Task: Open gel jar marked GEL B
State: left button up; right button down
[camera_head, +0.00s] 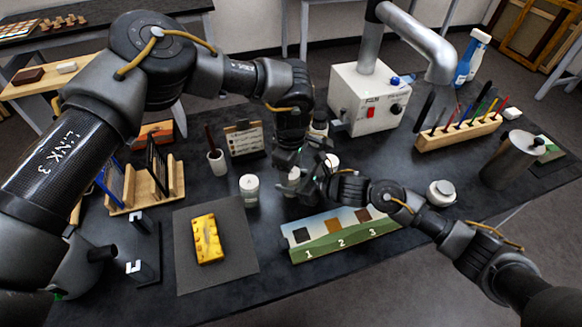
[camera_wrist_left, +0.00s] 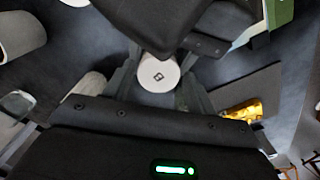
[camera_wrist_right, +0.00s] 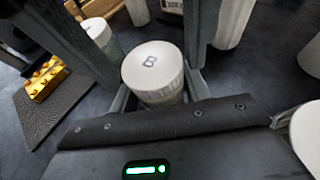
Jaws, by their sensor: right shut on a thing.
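The gel jar marked B (camera_wrist_right: 152,72) is white, with a round lid bearing a dark B. It stands upright between the fingers of my right gripper (camera_wrist_right: 160,90), which is shut on it. In the head view the jar (camera_head: 293,176) is partly hidden by both grippers. My left gripper (camera_head: 287,160) is directly above the jar, pointing down. In the left wrist view the white lid (camera_wrist_left: 158,75) lies between the left fingers, which look open. Whether they touch the lid cannot be told.
A numbered board (camera_head: 340,235) lies in front. A yellow gilt fragment (camera_head: 207,239) rests on a grey mat (camera_head: 236,265). A white extractor box (camera_head: 366,98) and brush rack (camera_head: 460,134) stand behind.

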pick_arm(q)
jog(key=c, duration=0.7)
jog(key=n, duration=0.3)
jog(key=shift+c, duration=0.2)
jog(key=shift+s, duration=0.1)
jog(key=o, duration=1.1)
